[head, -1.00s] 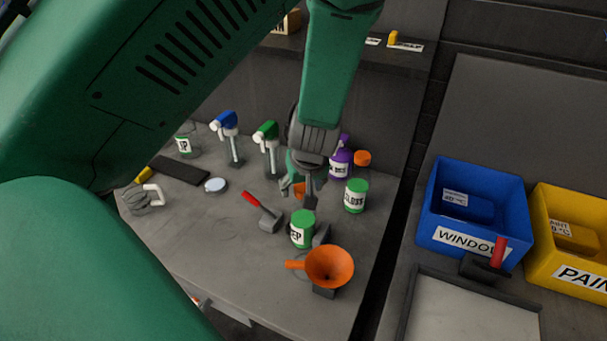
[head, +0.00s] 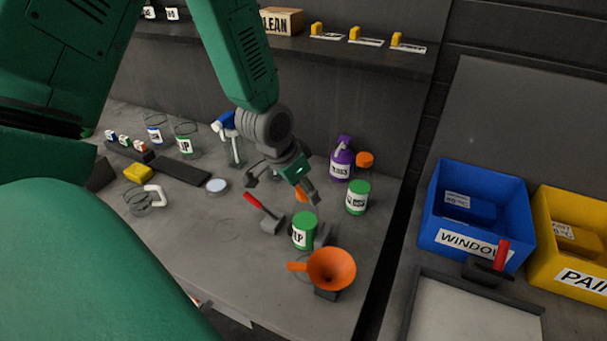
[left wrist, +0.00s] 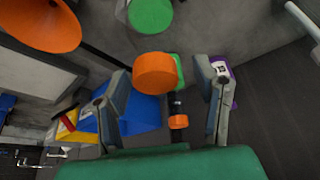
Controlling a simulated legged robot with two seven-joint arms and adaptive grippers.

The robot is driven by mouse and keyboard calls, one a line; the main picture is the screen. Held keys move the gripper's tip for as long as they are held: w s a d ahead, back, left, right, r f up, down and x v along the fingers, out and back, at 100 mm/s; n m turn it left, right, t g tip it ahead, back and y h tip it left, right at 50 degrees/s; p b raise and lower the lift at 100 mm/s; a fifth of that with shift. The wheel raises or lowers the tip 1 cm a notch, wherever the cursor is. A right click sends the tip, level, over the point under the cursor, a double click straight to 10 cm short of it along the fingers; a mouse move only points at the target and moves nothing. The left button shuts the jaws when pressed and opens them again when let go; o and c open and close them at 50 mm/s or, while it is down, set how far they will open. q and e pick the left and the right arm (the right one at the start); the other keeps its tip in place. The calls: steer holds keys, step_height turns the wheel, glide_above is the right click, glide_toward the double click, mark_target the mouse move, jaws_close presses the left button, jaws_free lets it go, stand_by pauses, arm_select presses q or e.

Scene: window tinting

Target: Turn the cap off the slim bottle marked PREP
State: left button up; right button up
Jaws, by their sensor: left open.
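My left gripper (head: 283,190) is open above the bench, its fingers spread apart. In the left wrist view an orange cap (left wrist: 155,73) lies between the fingers, with no clear contact. In the head view a bit of an orange cap (head: 301,196) shows just beside a finger; the bottle under it is mostly hidden and its label cannot be read. A green-lidded container (head: 304,232) in front has a label ending in P, partly turned away; its lid shows in the left wrist view (left wrist: 150,14). My right gripper is not in view.
An orange funnel (head: 331,269) stands in front. A red-handled tool (head: 264,213) lies left of the green-lidded container. A green can (head: 357,197) and a purple bottle (head: 341,165) stand right of the gripper. Blue (head: 476,207) and yellow bins sit further right.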

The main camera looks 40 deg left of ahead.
arm_select(q)
steer(key=shift+d, duration=0.1)
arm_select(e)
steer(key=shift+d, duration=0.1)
arm_select(q)
steer(key=shift+d+r, duration=0.1)
steer(key=shift+d, duration=0.15)
jaws_close()
steer(key=n, duration=0.1)
steer(key=n+y, duration=0.1)
steer(key=shift+a+n, duration=0.3)
steer(key=shift+n, duration=0.1)
steer(key=shift+n+y, duration=0.4)
steer(key=shift+n, duration=0.6)
steer(key=n+y, duration=0.1)
steer(key=n, duration=0.2)
steer(key=shift+d+g, duration=0.15)
steer(key=shift+g, duration=0.25)
steer(key=n+y, duration=0.1)
steer(key=n, duration=0.1)
steer(key=n+g, duration=0.1)
steer(key=n, duration=0.2)
steer(key=shift+d+y, duration=0.2)
steer(key=shift+y, duration=0.2)
steer(key=shift+n, duration=0.5)
steer(key=shift+a+g, duration=0.1)
steer(key=shift+g, duration=0.2)
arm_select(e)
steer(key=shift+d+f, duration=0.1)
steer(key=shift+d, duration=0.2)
